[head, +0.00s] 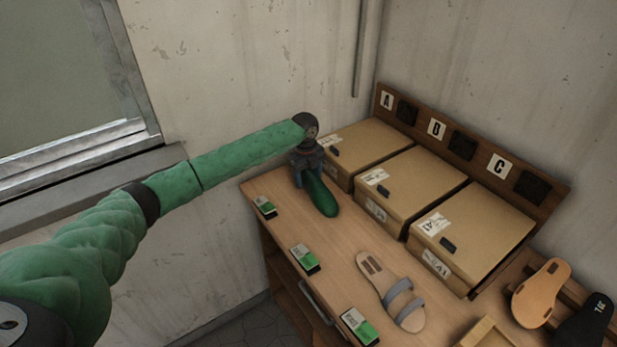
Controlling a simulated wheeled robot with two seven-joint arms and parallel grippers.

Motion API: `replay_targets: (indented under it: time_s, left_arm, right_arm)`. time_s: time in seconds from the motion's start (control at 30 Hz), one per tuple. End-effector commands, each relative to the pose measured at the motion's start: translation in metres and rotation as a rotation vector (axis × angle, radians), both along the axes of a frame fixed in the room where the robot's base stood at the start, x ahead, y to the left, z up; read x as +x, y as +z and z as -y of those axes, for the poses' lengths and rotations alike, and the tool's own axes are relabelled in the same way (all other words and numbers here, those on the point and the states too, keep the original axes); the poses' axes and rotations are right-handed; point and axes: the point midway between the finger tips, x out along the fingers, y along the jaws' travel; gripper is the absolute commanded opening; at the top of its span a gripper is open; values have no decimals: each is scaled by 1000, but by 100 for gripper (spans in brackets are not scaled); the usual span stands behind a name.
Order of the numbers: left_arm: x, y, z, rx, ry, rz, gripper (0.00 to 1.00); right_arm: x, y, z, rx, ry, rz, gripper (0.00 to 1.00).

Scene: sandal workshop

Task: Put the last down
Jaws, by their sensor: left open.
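The last (322,196) is a dark green foot-shaped form at the far left end of the wooden bench (285,190), in front of the leftmost box. It appears to rest on the bench top. My left gripper (303,177) is open at the far end of the last and partly covers that end. I cannot tell whether the fingers touch it. My right gripper is not in view.
Three cardboard boxes (415,185) stand along the back under a board (465,145) marked A, B and C. Several green-and-white small boxes (304,258) line the front edge. A sandal (392,290) lies mid-bench. A tan sole (541,292) and a black sole (583,325) stand at right.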

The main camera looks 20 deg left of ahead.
Motion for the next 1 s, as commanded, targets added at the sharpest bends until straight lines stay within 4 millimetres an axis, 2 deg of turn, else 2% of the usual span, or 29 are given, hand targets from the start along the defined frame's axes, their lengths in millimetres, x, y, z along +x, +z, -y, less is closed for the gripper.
replay_targets:
  time_s: [0.2, 0.4, 0.6, 0.8, 1.0]
  left_arm:
    - [0, 29, -1, -1, 0, 1, 62]
    - [0, 62, -4, -1, 0, 1, 62]
    - [0, 91, -6, -1, 0, 1, 62]
    - [0, 110, -7, -1, -1, 1, 62]
    - [0, 116, -8, 0, 0, 0, 62]
  right_arm:
    - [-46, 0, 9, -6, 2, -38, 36]
    - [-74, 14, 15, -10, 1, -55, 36]
    - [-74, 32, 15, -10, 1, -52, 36]
    - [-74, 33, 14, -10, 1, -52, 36]
    - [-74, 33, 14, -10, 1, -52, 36]
